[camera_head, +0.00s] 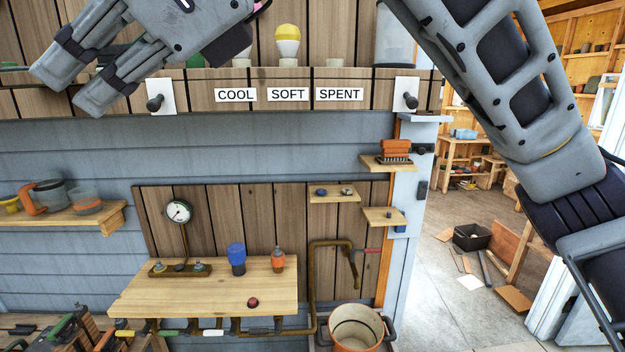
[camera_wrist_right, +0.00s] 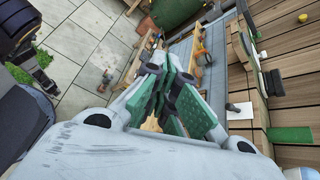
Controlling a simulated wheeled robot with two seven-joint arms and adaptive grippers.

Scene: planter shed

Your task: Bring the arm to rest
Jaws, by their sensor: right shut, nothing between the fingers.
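My right gripper (camera_head: 68,88) is high at the upper left of the head view, in front of the wooden plank wall and the label shelf. Its fingers point down and to the left, close together, with nothing seen between them. My right arm (camera_head: 520,110) crosses the right side of the head view, and its link to the gripper runs out of the top of the picture. In the right wrist view the gripper (camera_wrist_right: 168,85) shows its green-padded fingers drawn together and empty. My left gripper is not in view.
A shelf with labels COOL, SOFT and SPENT (camera_head: 287,94) runs behind the gripper, with a yellow-and-white bulb-like item (camera_head: 288,42) above it. Below are a wooden bench (camera_head: 200,290), a pot (camera_head: 355,330) and a side shelf with cups (camera_head: 65,215). A doorway opens at the right.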

